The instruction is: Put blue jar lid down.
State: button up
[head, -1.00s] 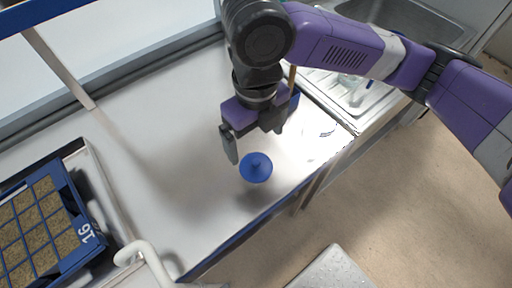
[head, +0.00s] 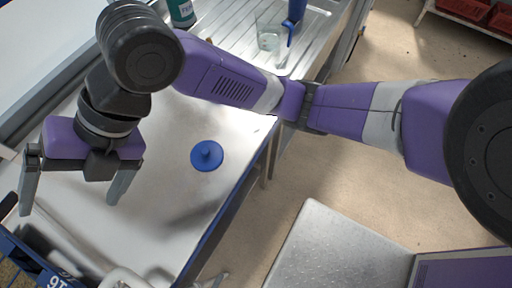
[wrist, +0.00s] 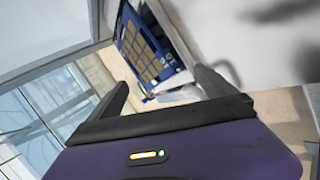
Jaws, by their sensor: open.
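The blue jar lid (head: 207,155), a round disc with a small knob on top, lies on the white worktop (head: 180,190) near its front edge in the head view. My gripper (head: 72,197) is open and empty, to the left of the lid and clear of it. In the wrist view the two fingers (wrist: 165,95) are spread apart with nothing between them. The lid does not show in the wrist view.
A blue seed tray (head: 28,268) stands at the lower left; its soil cells show in the wrist view (wrist: 140,48). A steel sink drainer (head: 235,45) holds a glass beaker (head: 269,36) and a green bottle (head: 182,12). Worktop around the lid is clear.

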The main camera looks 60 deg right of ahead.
jog(key=w+a+r+m+t+y, duration=0.3)
jog(key=a+r+m+t+y, duration=0.25)
jog(key=m, duration=0.55)
jog(key=s+d+f+m+t+h, duration=0.3)
jog(key=s+d+f+m+h, duration=0.3)
jog(key=m, duration=0.3)
jog(key=s+d+f+m+t+h, duration=0.3)
jog(key=d+f+m+t+h, duration=0.15)
jog(key=d+f+m, duration=0.45)
jog(key=s+d+f+g+h, duration=0.1)
jog(key=s+d, duration=0.4)
jog(key=s, duration=0.5)
jog(key=s+d+f+m+h, duration=0.1)
jog(key=s+d+h, duration=0.2)
jog(key=s+d, duration=0.3)
jog(key=s, duration=0.3)
jog(key=shift+s+f+g, duration=0.35)
jog(key=shift+s+g, duration=0.05)
